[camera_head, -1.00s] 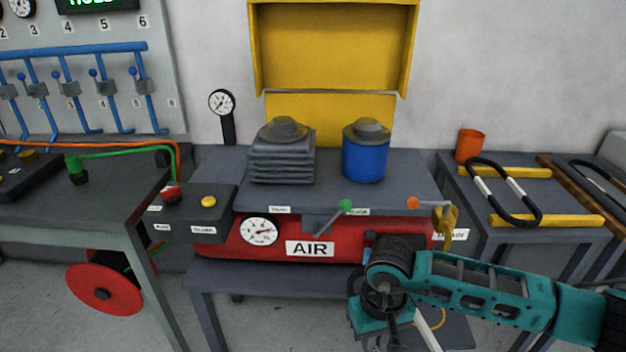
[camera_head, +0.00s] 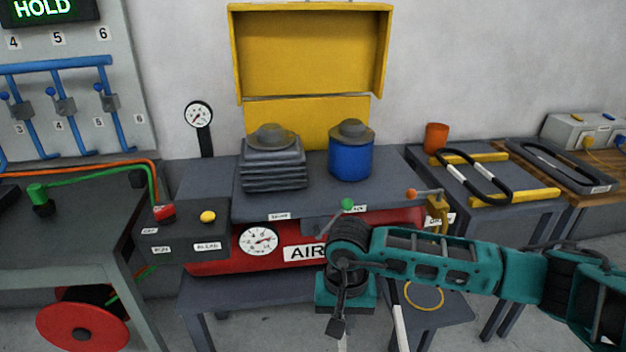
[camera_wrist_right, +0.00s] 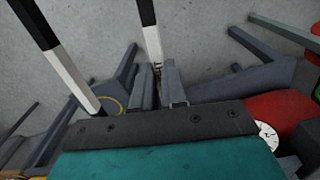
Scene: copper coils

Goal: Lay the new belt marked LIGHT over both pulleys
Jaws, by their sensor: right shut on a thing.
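My right gripper (camera_head: 344,296) is in front of the red air tank, pointing down. In the right wrist view its fingers (camera_wrist_right: 158,72) are closed on a black belt with white bands (camera_wrist_right: 152,42). A second strand of this belt (camera_wrist_right: 70,75) runs at the left there. In the head view part of the belt (camera_head: 399,322) hangs low beside the hand. Its marking cannot be read. Two grey discs, apparently the pulleys, sit atop a grey ribbed block (camera_head: 272,136) and a blue cylinder (camera_head: 351,131) on the bench. No belt lies over them. My left gripper is out of view.
A yellow cover (camera_head: 310,55) stands open behind the pulleys. Another banded belt (camera_head: 478,180) lies on yellow bars at the right, beside a dark tray (camera_head: 600,186). A green-knobbed lever (camera_head: 347,204) and an orange-knobbed lever (camera_head: 411,193) stick out at the bench front.

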